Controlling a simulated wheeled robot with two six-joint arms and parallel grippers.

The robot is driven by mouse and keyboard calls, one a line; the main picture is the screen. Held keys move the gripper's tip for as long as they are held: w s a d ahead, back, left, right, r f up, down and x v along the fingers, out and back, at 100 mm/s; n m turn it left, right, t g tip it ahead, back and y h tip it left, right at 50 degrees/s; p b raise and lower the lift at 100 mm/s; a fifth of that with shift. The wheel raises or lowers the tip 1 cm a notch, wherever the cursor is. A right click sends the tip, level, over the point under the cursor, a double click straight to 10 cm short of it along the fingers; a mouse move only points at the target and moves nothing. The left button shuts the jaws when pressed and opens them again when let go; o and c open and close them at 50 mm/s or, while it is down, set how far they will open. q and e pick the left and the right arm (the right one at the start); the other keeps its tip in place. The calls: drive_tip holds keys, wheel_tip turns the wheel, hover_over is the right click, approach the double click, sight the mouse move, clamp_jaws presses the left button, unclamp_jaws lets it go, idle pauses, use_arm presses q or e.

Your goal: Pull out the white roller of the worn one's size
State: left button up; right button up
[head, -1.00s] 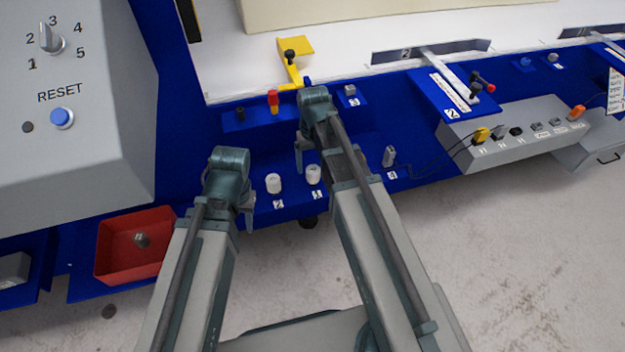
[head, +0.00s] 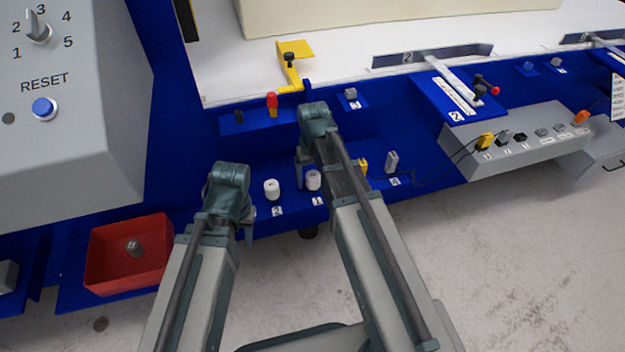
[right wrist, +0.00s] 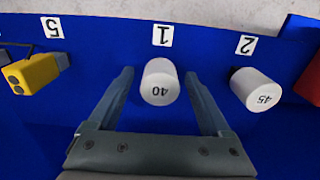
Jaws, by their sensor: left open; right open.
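Two white rollers stand on the blue panel. The one marked 40 (right wrist: 160,90) is by label 1 and also shows in the head view (head: 313,181). The one marked 45 (right wrist: 257,92) is by label 2, also in the head view (head: 272,190). A worn grey-brown roller (head: 134,248) lies in the red tray (head: 100,278); its marking is too small to read. My right gripper (right wrist: 159,74) is open, with the 40 roller between its fingers in the picture and gaps at both sides. My left gripper (head: 246,230) hangs left of the rollers, open and empty.
A yellow block (right wrist: 32,72) sits by label 5, right of the rollers in the head view. A grey box with coloured plugs (head: 510,145) and a cable stands further right. A grey control box with a RESET button (head: 43,107) rises at left.

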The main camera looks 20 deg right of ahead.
sight(313, 175)
idle(0.3)
clamp_jaws()
idle(0.3)
drive_tip(key=shift+r, duration=0.1)
drive_tip(key=shift+r+p, duration=2.95)
drive_tip(key=shift+p, duration=0.05)
